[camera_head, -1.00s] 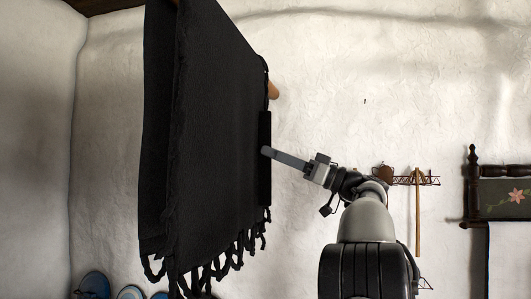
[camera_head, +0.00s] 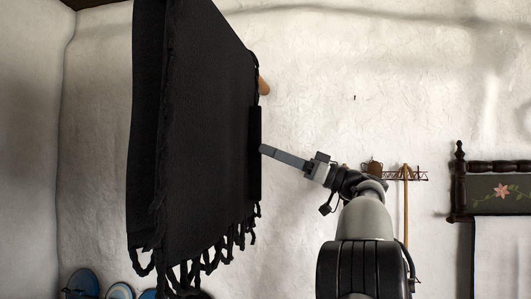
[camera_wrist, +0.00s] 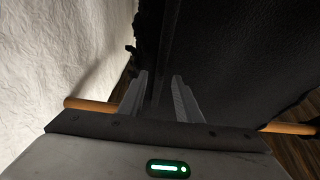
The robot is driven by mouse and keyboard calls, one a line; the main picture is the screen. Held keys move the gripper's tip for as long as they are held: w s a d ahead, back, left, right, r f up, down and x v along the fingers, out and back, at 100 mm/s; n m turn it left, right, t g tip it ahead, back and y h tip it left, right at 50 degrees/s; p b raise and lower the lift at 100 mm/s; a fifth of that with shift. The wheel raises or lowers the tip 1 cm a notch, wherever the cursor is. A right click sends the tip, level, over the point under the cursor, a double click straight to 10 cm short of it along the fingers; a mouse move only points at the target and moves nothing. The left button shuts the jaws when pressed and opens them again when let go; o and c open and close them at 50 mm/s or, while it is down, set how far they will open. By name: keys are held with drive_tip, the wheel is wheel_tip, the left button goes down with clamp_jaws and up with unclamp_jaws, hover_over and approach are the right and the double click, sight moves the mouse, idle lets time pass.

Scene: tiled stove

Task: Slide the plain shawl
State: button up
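The plain shawl (camera_head: 195,140) is black with a knotted fringe. It hangs folded over a wooden rod (camera_head: 264,86) in the head view and fills much of the wrist view (camera_wrist: 245,60). My gripper (camera_head: 264,150) comes from the right, with its tip at the shawl's right edge in the head view. In the wrist view, my gripper's two fingers (camera_wrist: 160,80) stand apart, with dark cloth showing between and beyond them. I cannot tell whether they touch it. The rod also shows in the wrist view (camera_wrist: 90,104), left and right of the gripper.
A pale rough wall (camera_head: 320,80) stands behind the shawl. Wall right of the shawl is mostly bare.

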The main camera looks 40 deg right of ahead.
drive_tip(key=b+v, duration=0.2)
drive_tip(key=v, duration=1.2)
drive_tip(key=shift+s+d, duration=0.2)
drive_tip(key=shift+s, duration=0.15)
drive_tip(key=shift+w+f, duration=0.1)
drive_tip(key=shift+f, duration=0.05)
